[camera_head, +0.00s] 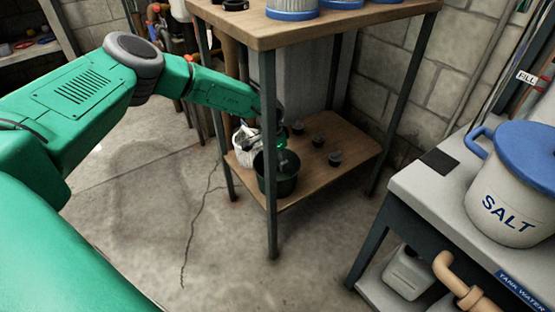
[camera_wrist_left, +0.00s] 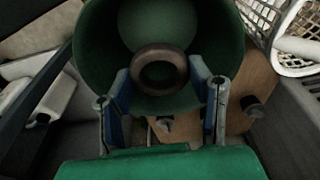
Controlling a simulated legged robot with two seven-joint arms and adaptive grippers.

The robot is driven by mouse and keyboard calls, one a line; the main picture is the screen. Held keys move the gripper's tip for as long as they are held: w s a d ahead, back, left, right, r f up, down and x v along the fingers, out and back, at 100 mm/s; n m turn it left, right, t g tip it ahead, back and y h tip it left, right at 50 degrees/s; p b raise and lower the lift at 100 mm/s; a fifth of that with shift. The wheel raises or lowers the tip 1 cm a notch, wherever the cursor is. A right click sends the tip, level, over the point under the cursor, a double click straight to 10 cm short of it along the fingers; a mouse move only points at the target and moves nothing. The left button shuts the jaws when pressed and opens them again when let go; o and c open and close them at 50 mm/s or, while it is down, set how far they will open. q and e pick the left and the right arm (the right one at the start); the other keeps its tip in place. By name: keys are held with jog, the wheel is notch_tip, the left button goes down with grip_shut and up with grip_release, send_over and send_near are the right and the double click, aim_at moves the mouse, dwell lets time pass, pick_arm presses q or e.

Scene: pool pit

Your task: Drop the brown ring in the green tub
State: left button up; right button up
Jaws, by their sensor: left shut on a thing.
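The dark green tub (camera_head: 280,184) stands on the lower wooden shelf of the rack. In the left wrist view its round mouth and inner wall (camera_wrist_left: 92,48) fill the upper middle. My left gripper (camera_wrist_left: 163,78) is shut on the brown ring (camera_wrist_left: 159,91), which shows between the fingertips against the tub's inside. In the head view my left gripper (camera_head: 281,142) reaches in behind the rack's front post, above the tub. The ring cannot be made out in the head view. The right gripper is not in view.
A white basket (camera_head: 242,153) stands close behind the tub, to its left. Several small dark objects (camera_head: 335,158) sit on the lower shelf (camera_head: 355,147). The rack's front post (camera_head: 268,160) and upper shelf (camera_head: 330,22) hem in the arm. A salt bucket (camera_head: 512,190) stands at right.

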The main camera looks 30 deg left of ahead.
pick_arm(q)
jog(key=o, duration=1)
jog(key=shift+a, duration=0.15)
jog(key=shift+c, duration=0.2)
notch_tip(320, 180, up, 7)
jog(key=p, duration=0.4)
